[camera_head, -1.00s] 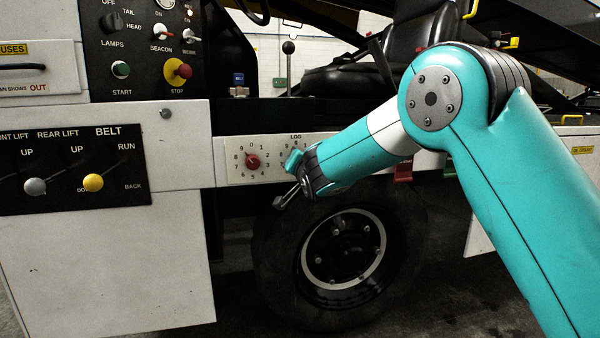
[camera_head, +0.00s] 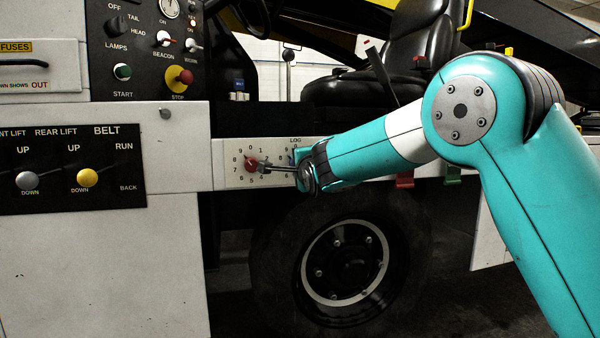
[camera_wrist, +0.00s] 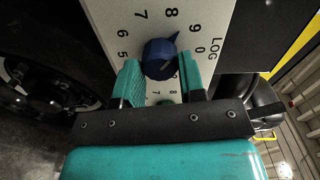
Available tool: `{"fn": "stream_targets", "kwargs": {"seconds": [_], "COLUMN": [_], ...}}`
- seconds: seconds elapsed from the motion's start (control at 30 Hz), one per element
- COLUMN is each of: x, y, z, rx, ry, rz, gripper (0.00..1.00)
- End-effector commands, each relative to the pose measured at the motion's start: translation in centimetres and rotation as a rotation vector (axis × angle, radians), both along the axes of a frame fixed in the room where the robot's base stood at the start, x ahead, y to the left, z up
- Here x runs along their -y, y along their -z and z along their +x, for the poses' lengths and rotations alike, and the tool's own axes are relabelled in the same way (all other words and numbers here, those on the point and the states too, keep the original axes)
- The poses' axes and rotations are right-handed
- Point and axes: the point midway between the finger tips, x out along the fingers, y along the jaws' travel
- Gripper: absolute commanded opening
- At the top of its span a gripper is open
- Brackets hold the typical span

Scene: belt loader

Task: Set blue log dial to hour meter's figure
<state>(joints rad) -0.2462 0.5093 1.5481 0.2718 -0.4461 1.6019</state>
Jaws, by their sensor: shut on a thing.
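The blue log dial (camera_wrist: 160,59) sits on a white plate under the word LOG in the wrist view. Its pointed end lies between the 8 and the 9. My gripper (camera_wrist: 163,75) has its teal fingers on either side of the dial and is shut on it. In the head view my gripper (camera_head: 303,167) is at the plate, and its wrist hides most of the blue dial. A red dial (camera_head: 251,164) with its own ring of figures is on the same plate (camera_head: 231,181), to the left. I see no readable hour meter figure.
A control panel (camera_head: 140,60) with knobs and a stop button is at upper left. A lift and belt panel (camera_head: 60,170) is below it. A wheel (camera_head: 345,262) is under the plate.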

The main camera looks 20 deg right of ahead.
Motion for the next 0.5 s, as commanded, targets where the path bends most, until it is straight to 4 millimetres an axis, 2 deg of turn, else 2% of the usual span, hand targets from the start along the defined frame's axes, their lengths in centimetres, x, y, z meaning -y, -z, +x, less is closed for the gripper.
{"fn": "stream_targets", "kwargs": {"seconds": [0.2,0.5], "x": [0.11,0.08], "y": [0.35,0.22], "z": [0.02,0.01], "rx": [-0.003,-0.003], "ry": [0.003,0.001], "rz": [0.141,0.247], "gripper": [0.13,0.13]}}
